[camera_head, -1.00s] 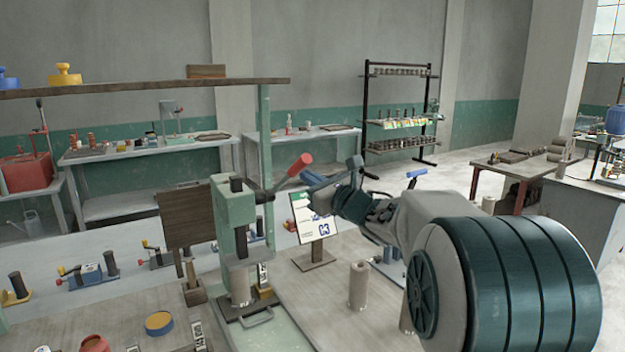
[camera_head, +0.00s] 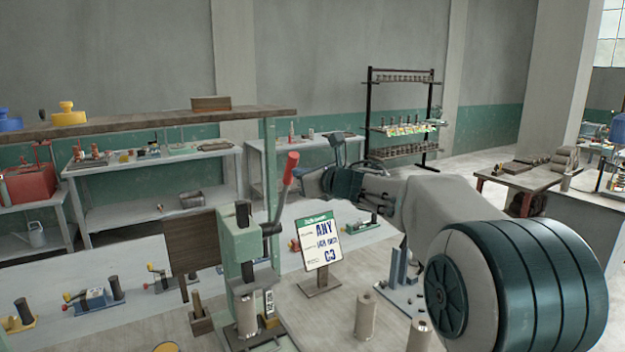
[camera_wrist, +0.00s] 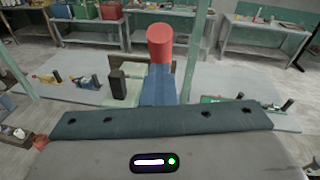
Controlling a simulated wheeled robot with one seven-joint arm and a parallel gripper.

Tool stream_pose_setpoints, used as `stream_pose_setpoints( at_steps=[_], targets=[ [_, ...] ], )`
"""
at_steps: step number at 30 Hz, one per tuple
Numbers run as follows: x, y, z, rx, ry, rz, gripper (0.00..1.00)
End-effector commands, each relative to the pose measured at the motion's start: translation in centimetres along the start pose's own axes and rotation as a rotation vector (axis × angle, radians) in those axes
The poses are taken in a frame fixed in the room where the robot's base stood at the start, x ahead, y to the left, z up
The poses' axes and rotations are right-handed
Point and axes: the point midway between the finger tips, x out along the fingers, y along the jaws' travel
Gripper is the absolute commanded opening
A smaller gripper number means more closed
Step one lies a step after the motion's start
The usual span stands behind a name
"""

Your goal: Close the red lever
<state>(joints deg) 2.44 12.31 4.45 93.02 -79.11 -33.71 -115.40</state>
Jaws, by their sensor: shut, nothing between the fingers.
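The red lever (camera_head: 290,168) is a red grip on a grey arm at the right side of a green press (camera_head: 238,240). It stands steeply, its top leaning slightly right. My gripper (camera_head: 301,173) is shut and empty, just right of the red grip. In the wrist view the red grip (camera_wrist: 160,40) rises just beyond my blue fingertips (camera_wrist: 158,72). Fingers and grip look very close, but I cannot tell whether they touch. The lower lever arm is hidden behind my fingers in that view.
A sign on a stand (camera_head: 321,243) stands right of the press, below my arm. Brown cylinders (camera_head: 366,315) stand on the bench in front. A wooden shelf (camera_head: 150,120) on a green post (camera_head: 270,170) is behind the press. A dark board (camera_head: 190,242) is left of it.

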Motion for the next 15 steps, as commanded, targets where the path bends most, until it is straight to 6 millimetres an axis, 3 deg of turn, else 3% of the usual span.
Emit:
stream_pose_setpoints(
  at_steps=[2,15],
  targets=[
    [-0.01,-0.14,1.11,-0.002,-0.017,-0.005,0.0],
    [-0.58,-0.08,0.85,-0.001,-0.023,-0.005,0.0]
  ],
)
